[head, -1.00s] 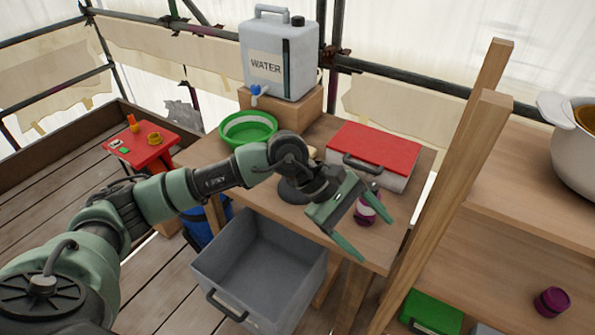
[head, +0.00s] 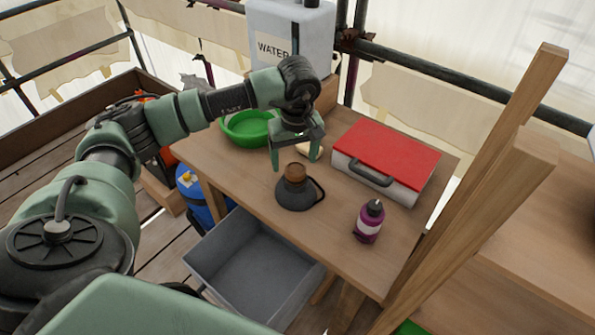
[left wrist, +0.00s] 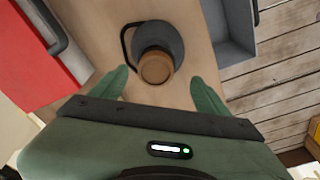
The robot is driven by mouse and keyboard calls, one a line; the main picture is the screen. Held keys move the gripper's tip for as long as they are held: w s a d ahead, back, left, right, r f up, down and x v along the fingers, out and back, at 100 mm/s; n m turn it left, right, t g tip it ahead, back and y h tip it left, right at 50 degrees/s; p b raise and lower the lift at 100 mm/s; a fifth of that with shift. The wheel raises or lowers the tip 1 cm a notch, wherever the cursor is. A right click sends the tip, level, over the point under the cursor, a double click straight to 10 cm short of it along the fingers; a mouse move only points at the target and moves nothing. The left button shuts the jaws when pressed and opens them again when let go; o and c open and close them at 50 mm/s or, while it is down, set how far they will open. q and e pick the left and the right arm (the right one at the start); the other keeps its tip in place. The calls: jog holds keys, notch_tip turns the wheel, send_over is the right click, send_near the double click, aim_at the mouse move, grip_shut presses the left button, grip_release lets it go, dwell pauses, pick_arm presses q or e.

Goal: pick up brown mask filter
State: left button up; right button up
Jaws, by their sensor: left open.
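The brown mask filter (head: 295,172) is a short brown cylinder on top of a dark grey mask body (head: 296,195) with a strap loop, on the wooden table. My left gripper (head: 297,160) is open and points down just above and behind the filter in the head view. In the left wrist view the filter (left wrist: 156,67) lies ahead of and between the two green fingertips (left wrist: 160,82), with no contact visible. The mask body (left wrist: 160,38) shows beyond it. My right gripper is not in view.
A purple bottle (head: 369,222) stands on the table to the right. A red-lidded case (head: 387,152), a green bowl (head: 246,128) and a water container (head: 290,35) are behind. A grey bin (head: 255,265) sits below the front edge. Wooden posts (head: 480,190) rise at right.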

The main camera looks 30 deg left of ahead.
aim_at(296, 168)
pick_arm(q)
jog(key=shift+f+p, duration=0.3)
jog(key=shift+f, duration=0.1)
jog(key=f, duration=0.1)
jog(key=f+p, duration=0.1)
jog(key=f, duration=0.1)
jog(key=shift+w+a, duration=0.1)
jog(key=shift+w, duration=0.3)
jog(key=shift+w+f, duration=0.1)
jog(key=shift+f, duration=0.6)
jog(key=c, duration=1.5)
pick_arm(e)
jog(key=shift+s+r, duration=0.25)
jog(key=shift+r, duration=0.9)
pick_arm(q)
jog(key=shift+r, duration=0.1)
